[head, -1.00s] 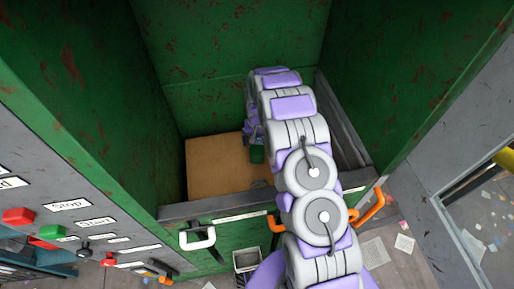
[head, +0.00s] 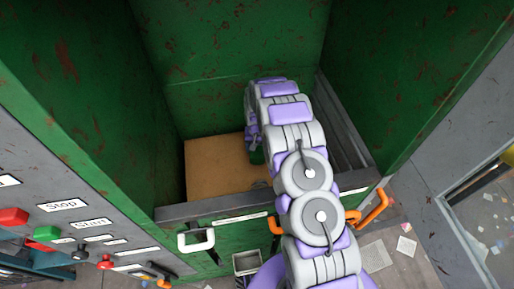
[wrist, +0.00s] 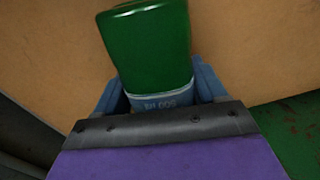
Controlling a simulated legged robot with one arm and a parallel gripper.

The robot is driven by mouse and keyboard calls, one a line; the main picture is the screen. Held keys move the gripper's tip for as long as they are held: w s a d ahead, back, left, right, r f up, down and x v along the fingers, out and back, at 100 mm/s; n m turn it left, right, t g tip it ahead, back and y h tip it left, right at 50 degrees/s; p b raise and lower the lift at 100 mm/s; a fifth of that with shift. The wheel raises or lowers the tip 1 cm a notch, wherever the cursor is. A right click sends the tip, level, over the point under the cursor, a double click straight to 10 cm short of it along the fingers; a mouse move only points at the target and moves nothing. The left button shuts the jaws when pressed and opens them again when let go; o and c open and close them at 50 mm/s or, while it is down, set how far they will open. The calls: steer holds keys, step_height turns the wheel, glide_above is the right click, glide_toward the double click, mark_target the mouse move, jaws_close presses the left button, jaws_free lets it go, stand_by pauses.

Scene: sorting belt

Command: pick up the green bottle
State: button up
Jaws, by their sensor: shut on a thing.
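The green bottle (wrist: 147,50) stands out between the jaws in the wrist view, with a pale blue label band at its lower visible part. A small part of the bottle (head: 257,156) also shows under my arm in the head view. My gripper (wrist: 160,92) is shut on the bottle, with a blue finger on each side of it. The gripper's fingers are hidden behind my arm in the head view. I cannot tell whether the bottle touches the tan surface.
A tan cardboard-like surface (head: 215,168) lies inside the green metal bin (head: 225,100). High rusty walls stand at the back and sides, with a grey front rim (head: 200,211). A grey panel with buttons (head: 60,207) is at the left. The left of the tan surface is clear.

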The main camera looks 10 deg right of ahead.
mark_target(226, 152)
steer(key=shift+c, duration=1.4)
steer(key=shift+r, duration=0.1)
steer(key=shift+a+r, duration=0.2)
steer(key=shift+a, duration=0.05)
steer(key=s+a+r+p, duration=0.1)
steer(key=a+r, duration=0.1)
steer(key=a, duration=0.2)
steer(key=s+a+r+p, duration=0.1)
steer(key=s+a+r, duration=0.1)
steer(key=a+r, duration=0.1)
steer(key=s+a+r+p, duration=0.1)
steer(key=a+r, duration=0.1)
steer(key=a, duration=0.3)
steer(key=shift+s+a+r+p, duration=0.2)
steer(key=shift+s+a+p, duration=0.15)
steer(key=shift+s+p, duration=0.05)
steer(key=shift+r, duration=0.1)
